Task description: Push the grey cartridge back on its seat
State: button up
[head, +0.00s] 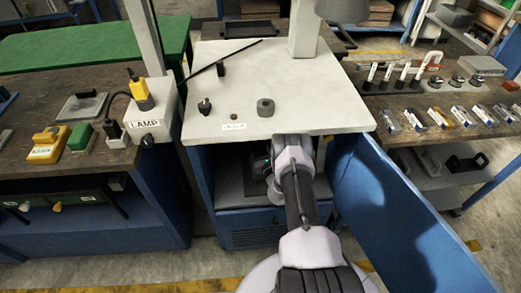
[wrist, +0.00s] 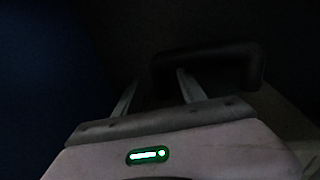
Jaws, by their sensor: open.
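My gripper (wrist: 158,80) is open in the wrist view, its two pale fingers apart with nothing seen clamped between them. A dark handle-shaped loop (wrist: 210,52) lies just beyond the fingertips, towards the right finger. I cannot tell whether it belongs to the grey cartridge or whether a finger touches it. The view is very dark, and the cartridge and its seat cannot be made out for sure. In the head view my arm reaches into the open cabinet (head: 232,192) under the white bench top, and my arm and the top hide most of the inside.
The blue cabinet door (head: 405,215) stands open on the right, close to my arm. The white bench top (head: 300,85) overhangs the opening and carries a few small knobs. A dim grey surface (wrist: 285,115) shows right of my gripper. A lamp box (head: 152,115) stands left.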

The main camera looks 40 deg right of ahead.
jog(key=p+v, duration=0.6)
jog(key=v, duration=1.1)
jog(key=shift+a, duration=0.1)
